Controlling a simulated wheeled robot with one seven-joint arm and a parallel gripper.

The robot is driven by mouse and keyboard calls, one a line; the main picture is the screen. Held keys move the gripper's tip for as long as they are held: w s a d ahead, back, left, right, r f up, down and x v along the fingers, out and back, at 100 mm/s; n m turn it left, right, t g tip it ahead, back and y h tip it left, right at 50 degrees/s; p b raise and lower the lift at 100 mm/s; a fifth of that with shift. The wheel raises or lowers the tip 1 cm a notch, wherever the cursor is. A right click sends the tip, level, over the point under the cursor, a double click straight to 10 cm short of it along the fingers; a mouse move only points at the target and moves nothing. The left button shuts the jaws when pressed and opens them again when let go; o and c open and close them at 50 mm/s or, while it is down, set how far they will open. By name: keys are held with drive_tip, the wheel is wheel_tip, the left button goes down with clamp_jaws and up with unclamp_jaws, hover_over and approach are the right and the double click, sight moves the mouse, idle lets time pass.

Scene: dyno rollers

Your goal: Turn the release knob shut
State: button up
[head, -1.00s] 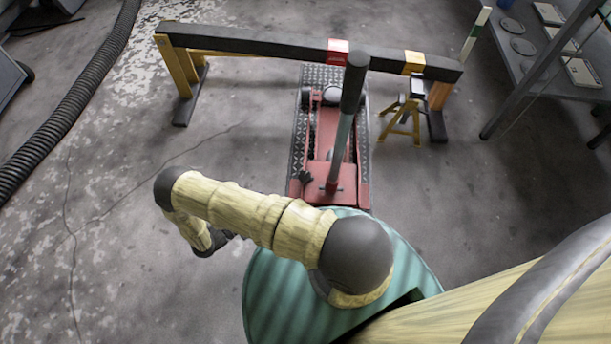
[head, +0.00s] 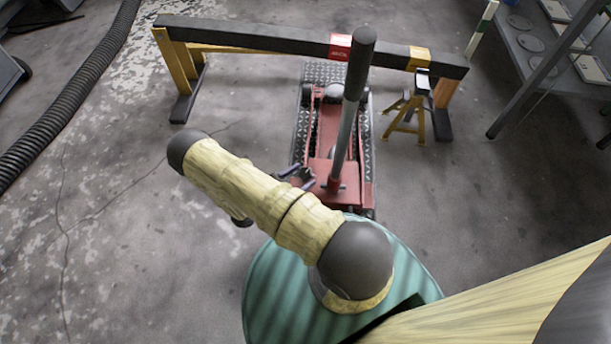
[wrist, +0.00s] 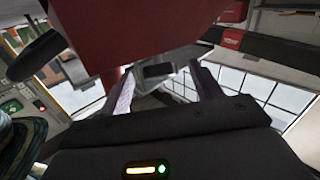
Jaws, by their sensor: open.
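The red floor jack (head: 322,165) stands on the floor beyond my arm, its dark-gripped handle (head: 348,110) rising from it. A small dark shape, probably the release knob (head: 306,173), sits just left of the handle's base. My gripper (head: 297,178) is open beside it, its fingers partly hidden behind my arm. In the wrist view my gripper (wrist: 163,82) has its two fingers spread. A grey piece with a dark face (wrist: 158,70) shows between them; I cannot tell whether it is the knob or something farther off. A red panel (wrist: 130,30) is close above.
A dark beam (head: 270,38) on yellow legs spans behind the jack. A yellow stand (head: 408,112) is at its right, and a metal shelf (head: 530,60) at the far right. A ribbed hose (head: 85,95) lies at left. The floor left of the jack is clear.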

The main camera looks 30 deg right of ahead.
drive_tip(key=shift+w+d, duration=0.2)
drive_tip(key=shift+d, duration=1)
drive_tip(key=shift+c, duration=0.2)
drive_tip(key=c, duration=0.9)
drive_tip(key=shift+a+m+g+b, duration=0.1)
drive_tip(key=shift+m+g+b, duration=0.2)
drive_tip(key=shift+m+g, duration=0.75)
drive_tip(key=o, duration=0.9)
drive_tip(key=shift+o, duration=0.2)
